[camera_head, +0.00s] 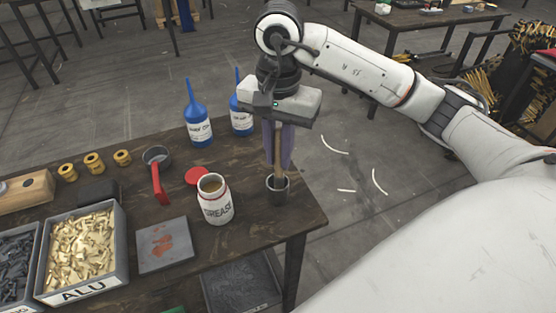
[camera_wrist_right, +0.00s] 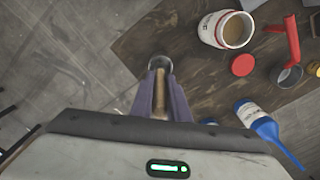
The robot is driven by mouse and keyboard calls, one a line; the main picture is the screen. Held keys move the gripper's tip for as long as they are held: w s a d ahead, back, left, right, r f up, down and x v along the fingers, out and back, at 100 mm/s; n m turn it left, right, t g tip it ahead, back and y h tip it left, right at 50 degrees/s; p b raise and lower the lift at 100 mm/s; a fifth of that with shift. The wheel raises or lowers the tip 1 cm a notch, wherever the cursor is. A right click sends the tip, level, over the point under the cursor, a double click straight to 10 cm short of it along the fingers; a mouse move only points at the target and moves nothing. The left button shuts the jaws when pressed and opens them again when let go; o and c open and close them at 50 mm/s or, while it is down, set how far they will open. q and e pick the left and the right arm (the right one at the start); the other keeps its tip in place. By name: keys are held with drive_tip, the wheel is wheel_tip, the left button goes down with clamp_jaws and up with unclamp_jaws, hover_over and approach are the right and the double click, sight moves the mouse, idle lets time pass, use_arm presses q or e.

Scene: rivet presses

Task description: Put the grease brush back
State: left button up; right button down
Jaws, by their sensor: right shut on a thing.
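My right gripper (camera_head: 278,166) is shut on the wooden handle of the grease brush (camera_head: 277,150), which hangs upright between the purple fingers. The brush's lower end is inside a small dark metal cup (camera_head: 277,191) near the right edge of the table; its bristles are hidden in the cup. In the right wrist view the handle (camera_wrist_right: 159,95) shows between the fingers, with the cup (camera_wrist_right: 160,63) beyond them. The open grease jar (camera_head: 215,200) stands left of the cup, and its red lid (camera_head: 198,176) lies behind it. My left gripper is not in view.
Two blue bottles (camera_head: 197,125) stand at the back of the table. A red-handled pan (camera_head: 157,160), a grey plate with red smears (camera_head: 164,244) and a box of brass rivets (camera_head: 82,252) lie to the left. The wooden table (camera_head: 255,235) ends just right of the cup.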

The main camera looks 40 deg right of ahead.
drive_tip(key=shift+f, duration=0.95)
drive_tip(key=shift+f+b, duration=0.35)
drive_tip(key=shift+f, duration=0.05)
drive_tip(key=c, duration=1.7)
unclamp_jaws()
drive_tip(key=shift+r, duration=0.15)
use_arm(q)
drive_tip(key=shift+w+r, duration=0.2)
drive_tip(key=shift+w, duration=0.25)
use_arm(e)
drive_tip(key=shift+r+p, duration=0.3)
drive_tip(key=shift+p, duration=0.15)
drive_tip(key=shift+w+r, duration=0.1)
drive_tip(key=shift+r, duration=0.25)
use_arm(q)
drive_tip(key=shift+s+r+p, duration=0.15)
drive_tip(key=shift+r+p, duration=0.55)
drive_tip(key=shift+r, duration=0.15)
use_arm(e)
wheel_tip(320, 180, up, 11)
drive_tip(key=shift+r, duration=0.1)
